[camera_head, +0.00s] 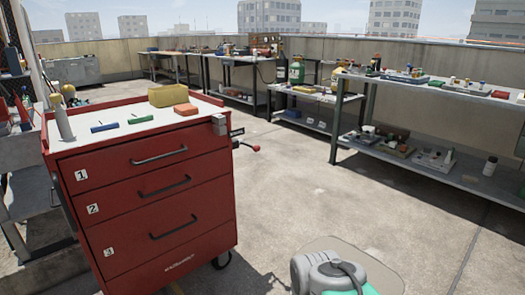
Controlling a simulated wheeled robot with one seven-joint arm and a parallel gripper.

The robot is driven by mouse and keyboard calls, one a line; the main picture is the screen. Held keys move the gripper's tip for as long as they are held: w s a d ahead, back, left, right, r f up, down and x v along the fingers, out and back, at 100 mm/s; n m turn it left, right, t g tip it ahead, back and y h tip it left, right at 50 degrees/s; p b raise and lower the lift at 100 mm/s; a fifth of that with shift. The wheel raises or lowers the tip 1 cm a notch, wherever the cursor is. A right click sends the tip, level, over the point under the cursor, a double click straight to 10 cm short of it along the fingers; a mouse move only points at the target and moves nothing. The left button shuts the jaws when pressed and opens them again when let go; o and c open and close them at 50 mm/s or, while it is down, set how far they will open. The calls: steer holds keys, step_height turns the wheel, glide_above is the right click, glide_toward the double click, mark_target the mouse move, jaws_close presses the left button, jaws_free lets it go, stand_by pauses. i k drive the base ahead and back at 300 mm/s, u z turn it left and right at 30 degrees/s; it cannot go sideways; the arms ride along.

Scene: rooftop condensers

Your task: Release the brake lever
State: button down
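A red tool cart (150,200) with three numbered drawers stands at the left. On its right side a dark lever with a red knob (256,149) sticks out to the right, just below the top edge; it looks like the brake lever. Its mount is partly hidden by the cart's corner. A grey and teal part of my arm shows at the bottom edge, to the right of the cart and well below the lever. My gripper's fingers are not in view.
On the cart top lie a yellow bin (174,95), an orange block (185,109), a bottle (61,120) and several small tools. A loaded two-level shelf (420,95) stands at the right. Concrete floor (290,190) is clear between cart and shelf.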

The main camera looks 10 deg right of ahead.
mark_target(256, 148)
steer(key=u, duration=0.4)
steer(key=i, duration=0.8)
steer(key=u, duration=0.55)
